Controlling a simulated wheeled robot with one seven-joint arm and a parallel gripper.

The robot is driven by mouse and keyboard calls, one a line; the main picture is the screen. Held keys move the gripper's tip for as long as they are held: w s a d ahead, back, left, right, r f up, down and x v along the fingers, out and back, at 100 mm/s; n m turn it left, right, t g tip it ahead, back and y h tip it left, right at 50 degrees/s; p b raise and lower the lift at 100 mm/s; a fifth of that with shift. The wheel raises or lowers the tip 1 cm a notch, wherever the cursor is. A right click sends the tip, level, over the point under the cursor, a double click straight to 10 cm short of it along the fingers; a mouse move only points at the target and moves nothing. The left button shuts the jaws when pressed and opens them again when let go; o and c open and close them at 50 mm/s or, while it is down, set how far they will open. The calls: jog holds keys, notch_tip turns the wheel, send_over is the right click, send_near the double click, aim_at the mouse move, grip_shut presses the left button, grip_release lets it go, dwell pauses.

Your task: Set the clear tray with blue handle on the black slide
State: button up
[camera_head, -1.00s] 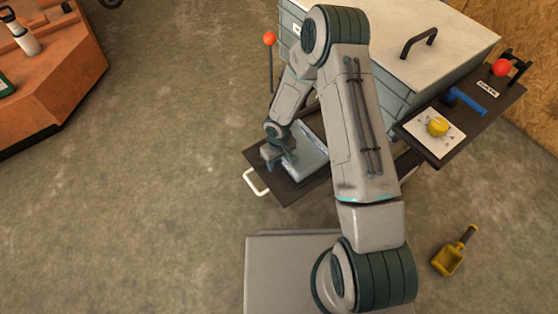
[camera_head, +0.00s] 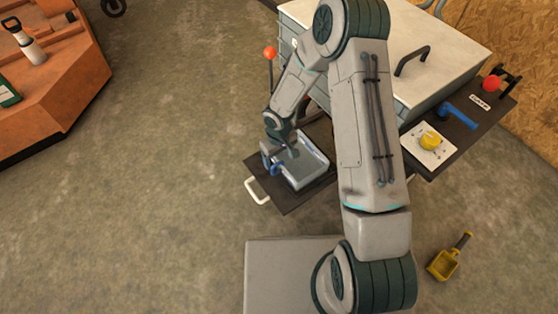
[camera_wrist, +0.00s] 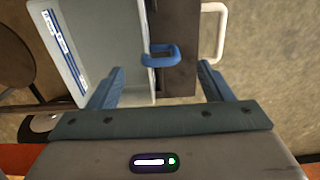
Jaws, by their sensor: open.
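The clear tray (camera_head: 306,166) rests on the black slide (camera_head: 293,203), which sticks out from the grey machine. Its blue handle (camera_wrist: 162,55) points toward the slide's outer end with the white pull handle. The tray also shows in the wrist view (camera_wrist: 112,35), with a blue and white label strip along one side. My gripper (camera_wrist: 162,85) is open, and its two blue fingers stand apart. The blue handle lies between and beyond the fingertips, not gripped. In the head view my gripper (camera_head: 276,152) is at the handle end of the tray.
The grey machine (camera_head: 400,60) has a pale lid with a black handle. A side shelf (camera_head: 460,125) holds a yellow knob (camera_head: 430,140), a blue lever and a red ball. A yellow scoop (camera_head: 444,264) lies on the floor. An orange bench (camera_head: 50,80) stands at left. The floor between is clear.

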jog(key=s+d+r+m+h, duration=0.15)
jog(key=d+r, duration=0.35)
jog(key=r, duration=0.6)
jog(key=s+d+r+m, duration=0.25)
jog(key=d+r, duration=0.25)
jog(key=r, duration=0.6)
jog(key=s+d+r+m+t+y, duration=0.1)
jog(key=s+d+r+m, duration=0.1)
jog(key=s+r, duration=0.9)
jog(key=s+d, duration=0.1)
jog(key=s, duration=0.2)
jog(key=shift+s+d+m+p, duration=0.3)
jog(key=shift+p, duration=0.05)
jog(key=shift+y, duration=0.25)
